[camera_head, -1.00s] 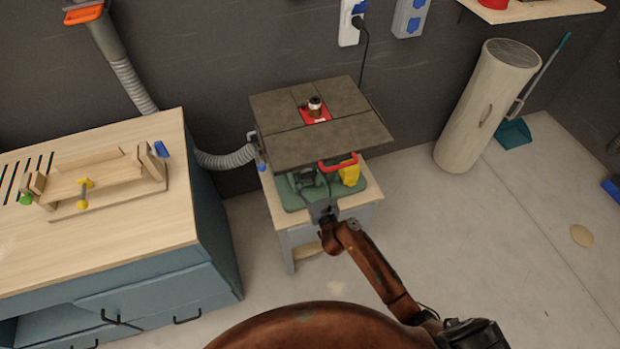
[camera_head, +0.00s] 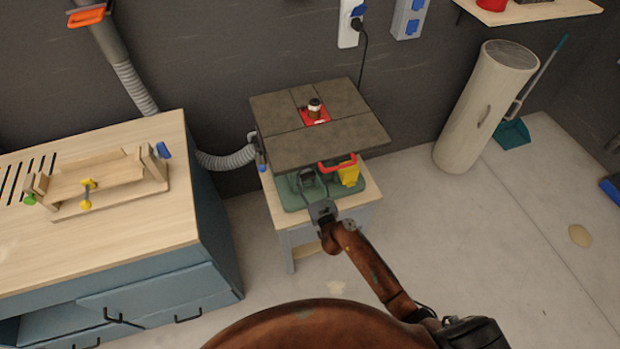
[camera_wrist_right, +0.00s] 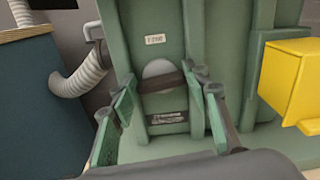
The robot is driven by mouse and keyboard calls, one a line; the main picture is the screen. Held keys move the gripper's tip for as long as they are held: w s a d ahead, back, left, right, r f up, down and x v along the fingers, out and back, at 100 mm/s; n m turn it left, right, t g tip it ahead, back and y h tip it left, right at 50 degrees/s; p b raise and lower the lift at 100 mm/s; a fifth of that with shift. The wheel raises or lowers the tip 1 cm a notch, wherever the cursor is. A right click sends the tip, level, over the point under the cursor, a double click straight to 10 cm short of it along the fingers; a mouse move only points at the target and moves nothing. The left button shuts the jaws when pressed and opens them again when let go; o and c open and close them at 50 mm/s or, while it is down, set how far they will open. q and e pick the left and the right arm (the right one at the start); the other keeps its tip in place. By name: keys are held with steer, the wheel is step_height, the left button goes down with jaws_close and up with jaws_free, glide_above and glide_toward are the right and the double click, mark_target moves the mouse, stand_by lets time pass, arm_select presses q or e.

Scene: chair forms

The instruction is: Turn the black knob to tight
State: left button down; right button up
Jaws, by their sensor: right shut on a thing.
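The black knob (camera_wrist_right: 161,82) shows in the right wrist view as a dark bar across a pale grey disc (camera_wrist_right: 158,68) on the front of the green machine (camera_wrist_right: 218,45). The bar lies almost level, its right end slightly higher. My right gripper (camera_wrist_right: 162,82) is shut on the knob, with one finger at each end of the bar. In the head view my right gripper (camera_head: 318,205) is at the front of the machine, below the dark table top (camera_head: 345,133), and the knob is hidden there. My left gripper is not in view.
A yellow box (camera_head: 349,172) and a red handle (camera_head: 337,164) are right of my gripper on the machine. A grey hose (camera_head: 225,158) runs left to the workbench (camera_head: 100,250). The floor (camera_head: 450,230) to the right is mostly clear.

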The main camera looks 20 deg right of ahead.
steer(key=n+p, duration=0.3)
steer(key=n, duration=0.1)
steer(key=shift+a+r, duration=0.1)
steer(key=shift+r, duration=0.05)
steer(key=n+p, duration=0.1)
steer(key=n, duration=0.2)
steer(key=n+p, duration=0.2)
steer(key=shift+a+f+n, duration=0.15)
steer(key=shift+f+n, duration=0.05)
steer(key=shift+n, duration=0.2)
steer(key=n+p, duration=0.1)
steer(key=n, duration=0.2)
steer(key=shift+f+n, duration=0.15)
steer(key=shift+n, duration=0.15)
arm_select(q)
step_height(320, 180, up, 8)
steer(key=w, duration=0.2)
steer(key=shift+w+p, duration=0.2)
steer(key=shift+p, duration=0.2)
arm_select(e)
steer(key=shift+f+n, duration=0.1)
steer(key=shift+n, duration=1.4)
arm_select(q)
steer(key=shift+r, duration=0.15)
arm_select(e)
steer(key=o, duration=1.2)
steer(key=shift+c, duration=0.2)
